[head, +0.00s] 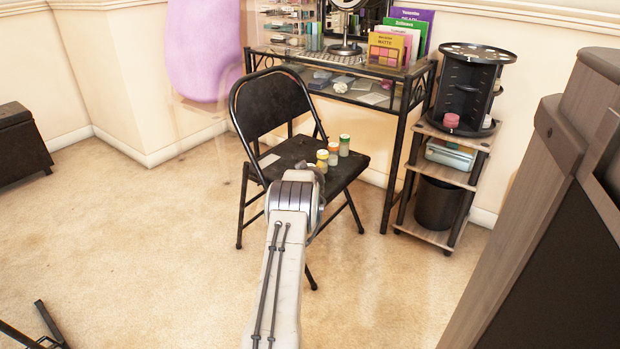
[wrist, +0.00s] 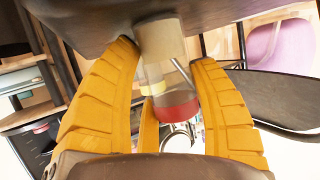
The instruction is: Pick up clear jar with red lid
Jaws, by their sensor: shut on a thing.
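The clear jar with a red lid (wrist: 178,106) is between the orange fingers of my gripper (wrist: 165,60) in the wrist view. Its lower part looks beige and lies against the dark chair seat, which appears at the top because that view is upside down. My gripper is shut on this jar. A yellow-lidded jar shows just behind it. In the head view my arm hides most of the gripper and I cannot make out the held jar. The chair (head: 288,150) stands under it.
Jars with yellow (head: 322,158), orange (head: 333,152) and green (head: 344,145) lids stand close together on the seat. A glass-topped vanity desk (head: 340,88) is behind the chair. A shelf cart (head: 447,150) stands to the right.

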